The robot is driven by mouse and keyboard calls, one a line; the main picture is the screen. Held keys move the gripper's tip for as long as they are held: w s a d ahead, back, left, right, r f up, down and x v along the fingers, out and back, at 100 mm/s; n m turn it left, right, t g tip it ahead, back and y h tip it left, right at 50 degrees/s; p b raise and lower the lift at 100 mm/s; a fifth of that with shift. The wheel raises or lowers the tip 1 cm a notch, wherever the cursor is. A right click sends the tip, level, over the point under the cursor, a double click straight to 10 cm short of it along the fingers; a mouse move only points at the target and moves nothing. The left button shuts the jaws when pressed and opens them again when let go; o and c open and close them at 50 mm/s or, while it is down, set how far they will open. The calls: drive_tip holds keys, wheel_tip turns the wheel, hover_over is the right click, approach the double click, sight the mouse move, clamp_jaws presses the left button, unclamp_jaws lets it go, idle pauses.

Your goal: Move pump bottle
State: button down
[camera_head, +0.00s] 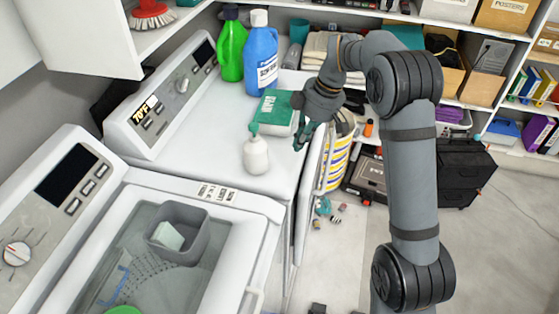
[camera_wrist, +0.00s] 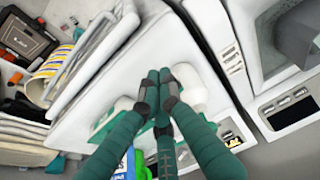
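The pump bottle (camera_head: 256,154) is white with a green pump top. It stands upright on the white machine top in the head view, near its front edge. In the wrist view its white body (camera_wrist: 191,90) shows just right of the fingertips, partly hidden by a finger. My gripper (camera_head: 303,137) hangs to the right of the bottle and apart from it in the head view. In the wrist view its green fingers (camera_wrist: 163,82) converge with the tips close together, and nothing shows held between them.
A green-and-white box (camera_head: 277,113) lies behind the bottle. A blue bottle (camera_head: 261,62) and a green bottle (camera_head: 232,50) stand further back. An open washer with a grey bin (camera_head: 180,232) is in front. A yellow-striped container (camera_head: 337,160) is at the right.

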sight(256, 153)
drive_tip(key=p+x, duration=0.1)
drive_tip(key=x, duration=0.7)
drive_tip(key=shift+f+p, duration=0.4)
drive_tip(key=a, duration=0.1)
drive_tip(key=a+p, duration=0.2)
drive_tip(key=shift+w+a+f, duration=0.1)
drive_tip(key=shift+w+f, duration=0.25)
drive_tip(key=shift+w+a+f+p, duration=0.15)
drive_tip(key=shift+a+p, duration=0.15)
drive_tip(key=shift+a, duration=0.25)
drive_tip(key=shift+a, duration=0.15)
